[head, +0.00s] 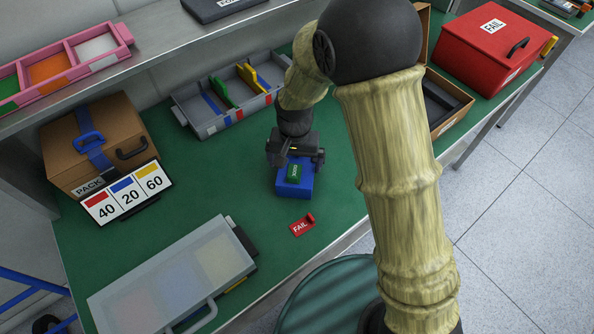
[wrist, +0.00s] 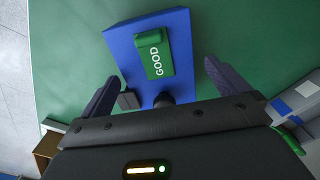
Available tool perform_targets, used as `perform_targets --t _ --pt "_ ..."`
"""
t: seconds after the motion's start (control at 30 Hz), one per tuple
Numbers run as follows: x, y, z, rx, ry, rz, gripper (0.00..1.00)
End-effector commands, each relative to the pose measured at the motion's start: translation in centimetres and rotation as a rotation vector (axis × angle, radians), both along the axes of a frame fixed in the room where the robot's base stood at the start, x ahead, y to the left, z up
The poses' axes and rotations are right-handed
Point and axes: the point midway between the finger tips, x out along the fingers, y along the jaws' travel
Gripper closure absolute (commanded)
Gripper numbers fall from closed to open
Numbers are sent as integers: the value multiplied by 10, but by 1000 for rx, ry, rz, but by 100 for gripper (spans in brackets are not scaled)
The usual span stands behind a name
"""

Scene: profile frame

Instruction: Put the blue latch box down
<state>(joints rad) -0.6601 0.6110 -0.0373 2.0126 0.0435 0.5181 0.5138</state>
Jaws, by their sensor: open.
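The blue latch box (head: 295,187) rests on the green table top, with a green tag (head: 293,173) reading GOOD on it. In the wrist view the blue latch box (wrist: 185,80) lies just ahead of my gripper, with the GOOD tag (wrist: 154,58) on its upper face. My gripper (head: 297,158) is at the box's far end in the head view. In the wrist view its two dark fingers (wrist: 165,88) are spread, one on each side of the box's near end, with gaps visible. A dark round knob (wrist: 164,99) shows at that end.
A red FAIL tag (head: 302,225) lies close to the box, near the table's front edge. A grey divided tray (head: 205,127) stands behind left. A translucent case (head: 165,280), a number sign (head: 125,195) and a cardboard PACK box (head: 75,140) are left. A red FAIL box (head: 480,55) is right.

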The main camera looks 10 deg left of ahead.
Motion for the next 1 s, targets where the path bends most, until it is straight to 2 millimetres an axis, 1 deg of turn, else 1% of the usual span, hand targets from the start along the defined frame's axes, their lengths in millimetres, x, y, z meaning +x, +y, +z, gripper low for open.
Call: perform_targets --t 0.17,0.3,0.43,0.53,1.0 --pt "1 -2 -15 -2 4 -1 0" --pt "3 -4 -36 -3 4 0 0" --pt "3 -4 -49 -1 3 0 0" --pt "3 -3 -52 0 1 0 0" --pt "3 -3 -52 0 1 0 0"
